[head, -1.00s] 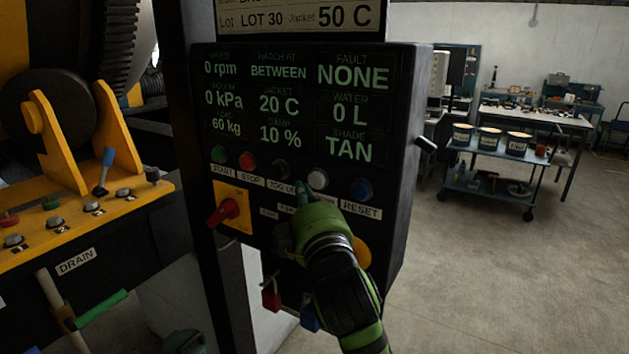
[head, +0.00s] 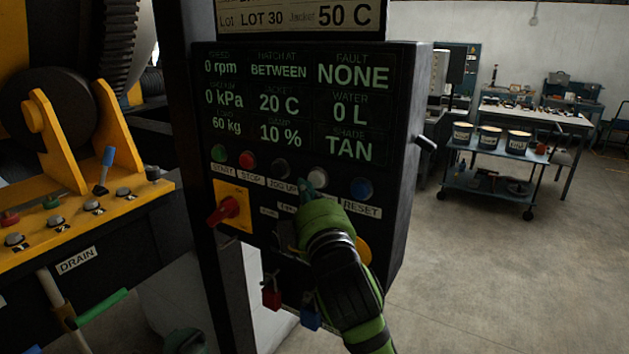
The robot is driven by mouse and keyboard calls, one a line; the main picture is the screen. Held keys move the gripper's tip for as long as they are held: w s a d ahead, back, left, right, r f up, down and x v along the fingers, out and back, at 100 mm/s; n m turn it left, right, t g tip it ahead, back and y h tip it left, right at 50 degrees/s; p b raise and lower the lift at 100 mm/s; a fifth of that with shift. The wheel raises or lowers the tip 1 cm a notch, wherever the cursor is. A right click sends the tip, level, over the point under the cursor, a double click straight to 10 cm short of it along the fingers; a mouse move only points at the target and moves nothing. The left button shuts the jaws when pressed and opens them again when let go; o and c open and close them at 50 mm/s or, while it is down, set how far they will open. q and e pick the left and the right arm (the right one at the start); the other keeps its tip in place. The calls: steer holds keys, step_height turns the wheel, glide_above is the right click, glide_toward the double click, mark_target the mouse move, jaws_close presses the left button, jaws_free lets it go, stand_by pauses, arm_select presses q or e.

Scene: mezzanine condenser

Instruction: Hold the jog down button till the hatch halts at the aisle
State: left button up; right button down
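The black control panel (head: 405,110) stands in the middle of the head view. Its display reads HATCH AT BETWEEN, 0 rpm and FAULT NONE. Below it is a button row: green START (head: 218,153), red STOP (head: 247,159), dark JOG UP (head: 279,168), a white button (head: 318,177) and blue RESET (head: 361,188). The white button's label is hidden behind my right gripper (head: 306,192). That gripper is just below the white button, its fingertip close to it; I cannot tell whether they touch. Its fingers are mostly hidden. My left gripper is not in view.
A red rotary switch (head: 224,212) on a yellow plate sits left of my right gripper. A red padlock (head: 271,297) hangs below. Yellow machinery (head: 85,150) stands at left. A blue cart (head: 490,185) with tubs is at right; the floor before it is clear.

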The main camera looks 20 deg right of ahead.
steer(key=shift+w+d, duration=0.1)
steer(key=shift+d, duration=0.05)
stand_by(0.5)
steer(key=shift+w+d, duration=0.15)
steer(key=shift+d, duration=0.05)
steer(key=shift+w+d+p, duration=0.25)
steer(key=shift+d+p, duration=0.1)
steer(key=shift+p, duration=0.05)
stand_by(0.7)
steer(key=shift+a, duration=0.1)
stand_by(1.6)
steer(key=shift+s+a, duration=0.55)
steer(key=shift+a, duration=0.05)
